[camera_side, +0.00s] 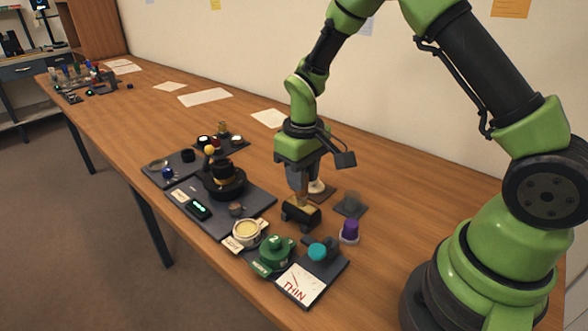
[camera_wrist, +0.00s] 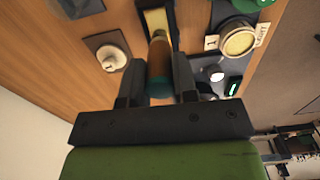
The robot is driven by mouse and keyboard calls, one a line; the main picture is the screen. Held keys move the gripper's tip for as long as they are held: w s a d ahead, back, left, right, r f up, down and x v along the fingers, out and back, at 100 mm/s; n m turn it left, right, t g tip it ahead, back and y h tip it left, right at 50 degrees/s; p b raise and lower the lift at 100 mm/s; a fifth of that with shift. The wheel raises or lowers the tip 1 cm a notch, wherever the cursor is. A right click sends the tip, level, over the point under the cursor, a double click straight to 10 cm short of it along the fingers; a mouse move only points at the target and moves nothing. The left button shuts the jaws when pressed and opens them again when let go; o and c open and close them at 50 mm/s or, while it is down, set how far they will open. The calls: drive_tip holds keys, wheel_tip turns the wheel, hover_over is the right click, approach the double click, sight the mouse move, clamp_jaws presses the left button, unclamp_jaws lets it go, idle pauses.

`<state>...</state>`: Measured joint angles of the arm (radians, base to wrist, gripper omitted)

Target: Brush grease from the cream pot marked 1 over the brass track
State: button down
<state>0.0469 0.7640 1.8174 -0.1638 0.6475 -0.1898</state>
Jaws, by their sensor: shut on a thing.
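The cream pot marked 1 (camera_side: 247,232) stands open in front of the lens mat, with pale grease in it. It also shows at upper right in the wrist view (camera_wrist: 237,40). My gripper (camera_wrist: 158,85) is shut on a brush (camera_wrist: 158,58) with a brown and teal handle. In the side view my gripper (camera_side: 301,192) is just above a black stand (camera_side: 301,215). I cannot tell whether the brush touches the stand. A brass band (camera_side: 222,180) shows on the black lens barrel (camera_side: 225,188), left of my gripper; the barrel partly hides it.
A green pot marked 2 (camera_side: 273,256) and a white card reading THIN (camera_side: 299,284) stand near the front edge. A purple-capped item (camera_side: 349,230) stands right of the stand. Small parts trays (camera_side: 172,166) lie behind the lens.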

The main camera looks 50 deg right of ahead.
drive_tip(key=shift+s+r, duration=0.2)
drive_tip(key=shift+r, duration=3.85)
drive_tip(key=shift+f, duration=0.15)
drive_tip(key=shift+f, duration=3.45)
drive_tip(key=shift+w+f, duration=0.25)
drive_tip(key=shift+w, duration=0.35)
drive_tip(key=shift+s+f, duration=0.25)
drive_tip(key=shift+s, duration=0.25)
drive_tip(key=shift+s+r, duration=0.1)
drive_tip(key=shift+r, duration=3.95)
